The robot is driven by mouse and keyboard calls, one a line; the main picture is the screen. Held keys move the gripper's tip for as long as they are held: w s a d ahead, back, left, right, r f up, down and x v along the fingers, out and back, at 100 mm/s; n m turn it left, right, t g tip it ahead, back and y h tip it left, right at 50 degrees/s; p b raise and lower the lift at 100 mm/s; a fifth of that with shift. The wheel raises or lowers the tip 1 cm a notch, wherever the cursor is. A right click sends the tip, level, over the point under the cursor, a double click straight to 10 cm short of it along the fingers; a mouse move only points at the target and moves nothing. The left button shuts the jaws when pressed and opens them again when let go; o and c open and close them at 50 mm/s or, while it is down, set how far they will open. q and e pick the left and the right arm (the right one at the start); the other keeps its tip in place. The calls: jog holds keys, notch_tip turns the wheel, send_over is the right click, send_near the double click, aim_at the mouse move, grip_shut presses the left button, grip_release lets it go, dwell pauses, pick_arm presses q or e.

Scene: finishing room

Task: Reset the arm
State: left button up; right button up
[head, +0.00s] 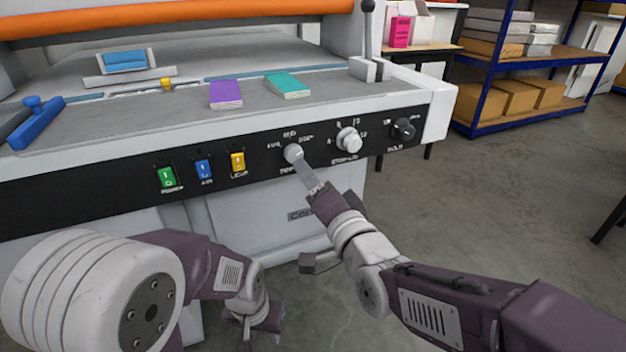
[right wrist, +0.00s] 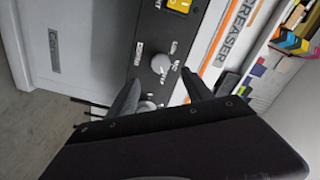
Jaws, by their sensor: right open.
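My right gripper (head: 306,172) is in front of the machine's control panel (head: 110,190), at the grey-white round knob (head: 293,152). In the right wrist view its two dark fingers (right wrist: 160,82) stand apart with nothing gripped. That knob (right wrist: 160,63) shows just beyond and between the fingertips; I cannot tell whether they touch it. A second knob (right wrist: 147,106) shows between the fingers, nearer the gripper body. My left gripper (head: 257,322) hangs low in front of the machine, pointing down, and looks empty. Its fingers are too unclear to tell how far apart they are.
The panel also has green (head: 167,178), blue (head: 204,169) and yellow (head: 238,162) switches and a black knob (head: 403,128). Purple (head: 226,93) and teal (head: 288,84) booklets lie on the machine's top. A shelf rack (head: 520,75) stands behind right. Floor at right is mostly clear.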

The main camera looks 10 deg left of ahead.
jog(key=w+d+f+m+g+h+p, duration=0.1)
jog(key=w+d+f+m+h+p, duration=0.2)
jog(key=d, duration=0.6)
jog(key=w+d+f+h+p, duration=0.1)
jog(key=w+d+f+h, duration=0.25)
jog(key=d, duration=0.65)
jog(key=s+d+f+n+g+h+p, duration=0.1)
jog(key=s+d+f+g+h, duration=0.1)
jog(key=s+d+f+g, duration=0.4)
jog(key=s+d+f+n+g+h, duration=0.15)
jog(key=s+f, duration=0.25)
jog(key=f, duration=0.4)
jog(key=s+d+f+n+g, duration=0.1)
jog(key=s+f+n+g, duration=0.4)
jog(key=s, duration=0.8)
notch_tip(320, 180, up, 38)
jog(key=p, duration=3.8)
jog(key=shift+w, duration=0.25)
